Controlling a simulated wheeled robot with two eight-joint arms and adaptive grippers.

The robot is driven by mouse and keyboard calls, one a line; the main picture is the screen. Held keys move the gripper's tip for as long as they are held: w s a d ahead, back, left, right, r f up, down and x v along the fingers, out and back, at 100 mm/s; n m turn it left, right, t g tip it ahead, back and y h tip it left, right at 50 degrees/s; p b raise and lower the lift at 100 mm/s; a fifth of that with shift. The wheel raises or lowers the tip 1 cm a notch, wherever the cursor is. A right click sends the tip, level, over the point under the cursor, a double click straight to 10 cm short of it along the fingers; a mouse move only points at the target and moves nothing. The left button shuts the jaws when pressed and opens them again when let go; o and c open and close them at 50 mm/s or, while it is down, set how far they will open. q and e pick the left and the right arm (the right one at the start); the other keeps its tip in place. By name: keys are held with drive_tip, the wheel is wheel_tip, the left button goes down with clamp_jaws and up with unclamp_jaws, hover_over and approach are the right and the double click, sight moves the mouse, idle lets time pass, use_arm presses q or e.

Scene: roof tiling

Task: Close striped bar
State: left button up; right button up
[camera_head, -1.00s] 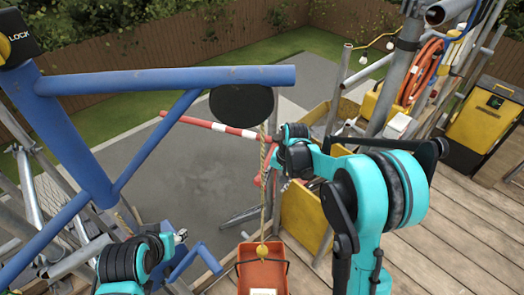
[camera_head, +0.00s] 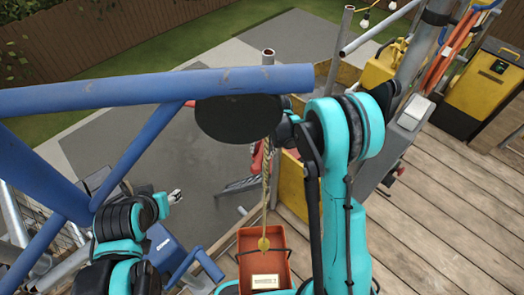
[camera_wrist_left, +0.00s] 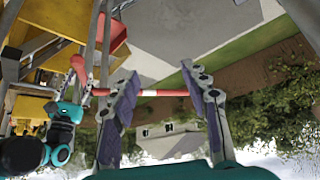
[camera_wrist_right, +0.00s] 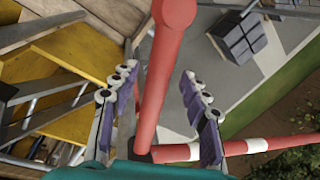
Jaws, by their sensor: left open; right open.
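The red-and-white striped bar (camera_wrist_right: 245,147) crosses the lower right of the right wrist view. It also shows in the left wrist view (camera_wrist_left: 150,92), running across between the fingers. In the head view the blue frame, black disc and my right arm hide most of it. My right gripper (camera_wrist_right: 158,72) is open, with a thick red tube (camera_wrist_right: 162,65) showing between its fingers; I cannot tell whether they touch it. My left gripper (camera_wrist_left: 159,72) is open and empty, with the bar beyond its fingers.
An orange bucket (camera_head: 250,240) hangs on a rope (camera_head: 266,190). Yellow panels (camera_head: 293,185) and scaffold poles stand beside the wooden deck (camera_head: 440,220).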

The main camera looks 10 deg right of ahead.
drive_tip(key=shift+s+f, duration=0.2)
drive_tip(key=shift+f, duration=0.1)
drive_tip(key=shift+w, duration=0.1)
drive_tip(key=c, duration=0.3)
clamp_jaws()
